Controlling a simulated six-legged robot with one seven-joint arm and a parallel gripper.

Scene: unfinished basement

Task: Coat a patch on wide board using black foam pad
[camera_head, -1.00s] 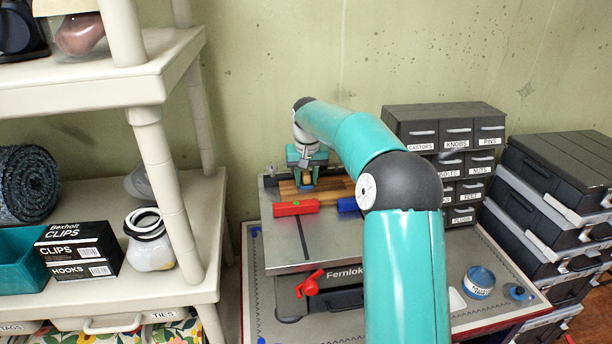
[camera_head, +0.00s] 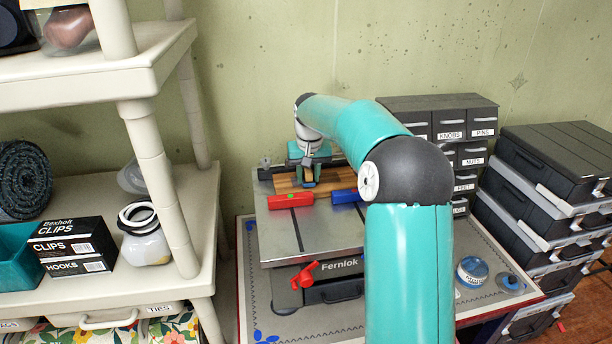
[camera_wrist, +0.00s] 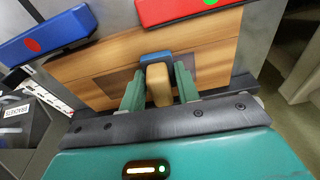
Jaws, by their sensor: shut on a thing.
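The wide board (camera_head: 284,184) is a striped wooden plank lying on the grey top of a bench machine, behind a red block and a blue block. It fills much of the wrist view (camera_wrist: 215,62), with a greyish, darker patch (camera_wrist: 112,84) on its face around my gripper. My gripper (camera_wrist: 159,88) is shut on a light wooden handle (camera_wrist: 158,84) with a blue part (camera_wrist: 155,58) beyond it. In the head view my gripper (camera_head: 308,183) is low over the board. No black foam shows; the held tool's underside is hidden, and I cannot tell whether it touches the board.
The red block (camera_head: 291,201) and blue block (camera_head: 345,196) lie at the board's near edge. A red lever (camera_head: 305,275) sticks out at the machine's front. Black drawers (camera_head: 452,125) stand behind at right, a white shelf (camera_head: 110,290) at left. A blue-labelled tin (camera_head: 472,271) sits front right.

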